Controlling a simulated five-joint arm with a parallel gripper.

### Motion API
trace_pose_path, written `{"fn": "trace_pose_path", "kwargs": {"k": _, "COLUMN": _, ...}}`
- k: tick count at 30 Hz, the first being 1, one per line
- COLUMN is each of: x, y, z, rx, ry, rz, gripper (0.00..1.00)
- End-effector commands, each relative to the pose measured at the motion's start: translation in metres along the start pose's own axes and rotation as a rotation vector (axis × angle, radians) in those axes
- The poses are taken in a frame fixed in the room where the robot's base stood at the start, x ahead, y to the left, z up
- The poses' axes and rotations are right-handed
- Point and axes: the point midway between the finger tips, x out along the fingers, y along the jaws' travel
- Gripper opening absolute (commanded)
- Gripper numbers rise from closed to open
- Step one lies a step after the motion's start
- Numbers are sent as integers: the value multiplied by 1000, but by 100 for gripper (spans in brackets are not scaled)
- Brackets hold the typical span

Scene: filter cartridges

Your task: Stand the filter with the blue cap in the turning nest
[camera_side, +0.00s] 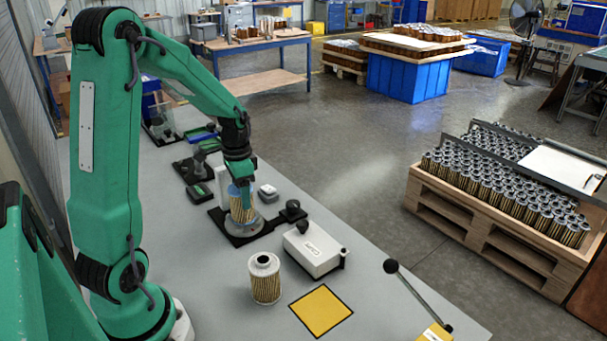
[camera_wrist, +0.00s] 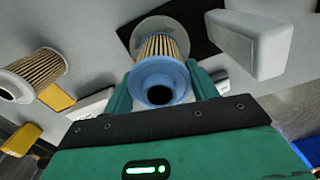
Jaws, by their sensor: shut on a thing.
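The filter with the blue cap (camera_side: 238,216) is upright in the side view, with pleated tan sides. My gripper (camera_side: 241,180) is above it and shut on its upper part. The filter stands over the round grey turning nest (camera_side: 245,226) on its black base plate; I cannot tell whether it touches the nest floor. In the wrist view the blue cap (camera_wrist: 160,82) sits between the fingers of my gripper (camera_wrist: 160,92), and part of the nest (camera_wrist: 147,30) shows behind the filter.
A white-capped filter (camera_side: 265,281) stands on the bench near a yellow square (camera_side: 321,310). A white box (camera_side: 314,248) stands right of the nest. A lever with a black knob (camera_side: 391,266) is at the front right. Small fixtures stand behind the nest.

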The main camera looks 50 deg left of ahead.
Motion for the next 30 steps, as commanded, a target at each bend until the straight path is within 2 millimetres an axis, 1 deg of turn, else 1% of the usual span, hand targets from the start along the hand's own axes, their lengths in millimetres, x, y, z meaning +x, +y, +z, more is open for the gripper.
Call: {"fn": "trace_pose_path", "kwargs": {"k": 30, "x": 5, "y": 0, "z": 0, "rx": 0, "ry": 0, "rz": 0, "gripper": 34}}
